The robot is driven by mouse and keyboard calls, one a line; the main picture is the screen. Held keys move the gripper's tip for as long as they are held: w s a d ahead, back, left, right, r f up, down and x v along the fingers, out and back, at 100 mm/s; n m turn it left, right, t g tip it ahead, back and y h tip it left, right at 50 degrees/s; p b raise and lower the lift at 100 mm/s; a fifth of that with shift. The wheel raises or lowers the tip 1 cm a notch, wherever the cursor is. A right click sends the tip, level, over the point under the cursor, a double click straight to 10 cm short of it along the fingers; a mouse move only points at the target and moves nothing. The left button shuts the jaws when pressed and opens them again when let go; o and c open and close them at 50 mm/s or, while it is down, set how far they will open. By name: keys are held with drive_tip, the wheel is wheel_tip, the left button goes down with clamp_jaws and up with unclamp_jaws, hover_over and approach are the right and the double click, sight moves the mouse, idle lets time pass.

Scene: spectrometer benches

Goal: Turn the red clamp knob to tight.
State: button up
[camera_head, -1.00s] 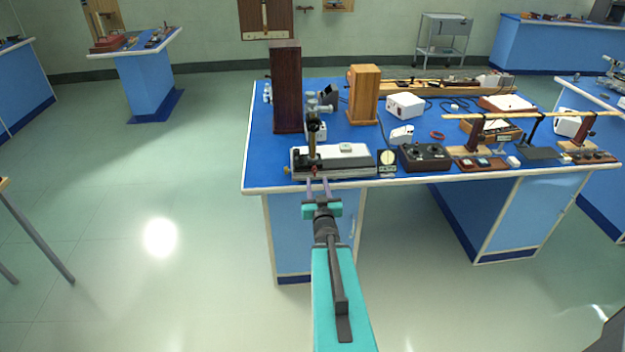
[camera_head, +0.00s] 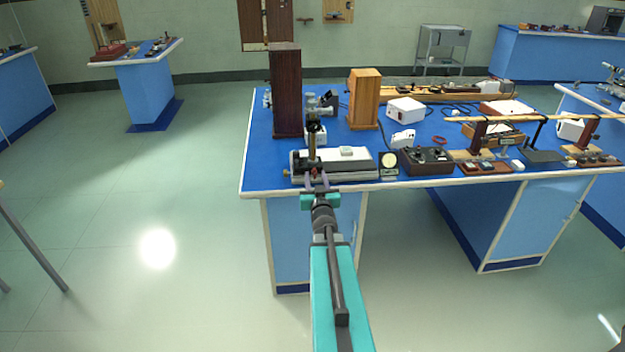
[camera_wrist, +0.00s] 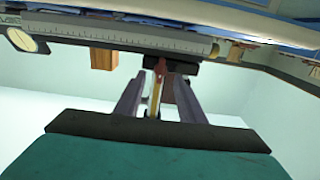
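The red clamp knob (camera_head: 316,171) is small and sits on the front of the grey-white instrument (camera_head: 352,167) at the front left of the blue bench. In the wrist view the red knob (camera_wrist: 160,68) shows near the middle, below the instrument's ruled scale (camera_wrist: 150,39). My gripper (camera_head: 316,176) reaches the instrument's front from below in the picture. In the wrist view its two purple fingers (camera_wrist: 160,82) stand apart, one on each side of the knob, with gaps visible. A thin yellowish bar (camera_wrist: 155,98) shows between the fingers. I cannot tell the knob's turned position.
A black upright post (camera_head: 313,140) stands on the instrument. A round-dial meter (camera_head: 389,166) and a dark control box (camera_head: 427,160) stand to its right. Tall dark (camera_head: 287,90) and light wooden (camera_head: 363,98) blocks stand behind. The floor left of the bench is clear.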

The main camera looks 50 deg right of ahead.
drive_tip(key=shift+x, duration=0.85)
drive_tip(key=shift+c, duration=0.2)
